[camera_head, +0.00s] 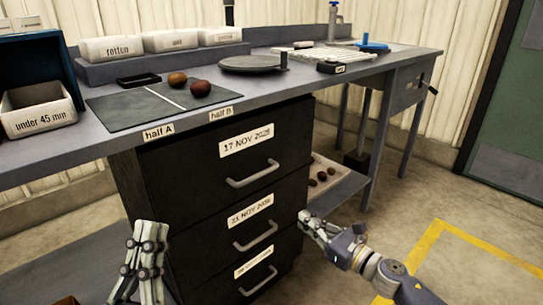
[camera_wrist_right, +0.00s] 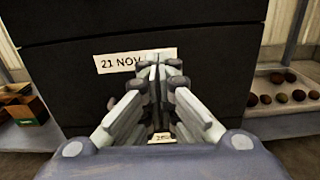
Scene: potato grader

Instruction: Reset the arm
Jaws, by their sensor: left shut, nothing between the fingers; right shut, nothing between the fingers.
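My left gripper (camera_head: 146,255) is at the lower left of the head view, pointing up, in front of the dark drawer unit. It is shut and empty. My right gripper (camera_head: 306,217) is to the right, its tip close to the right edge of the drawer unit in the picture. It is shut and empty; in the right wrist view its fingers (camera_wrist_right: 158,75) meet in front of the drawer labelled "21 NOV". I cannot tell whether it touches the drawer. The drawers (camera_head: 215,150) look closed.
A workbench (camera_head: 60,150) stands above the drawers, holding a mat (camera_head: 125,110) with two potatoes (camera_head: 188,84), labelled white bins (camera_head: 110,48), and a round dark plate (camera_head: 250,64). A lower shelf (camera_head: 345,186) holds more potatoes. Open floor with a yellow line (camera_head: 430,240) lies to the right.

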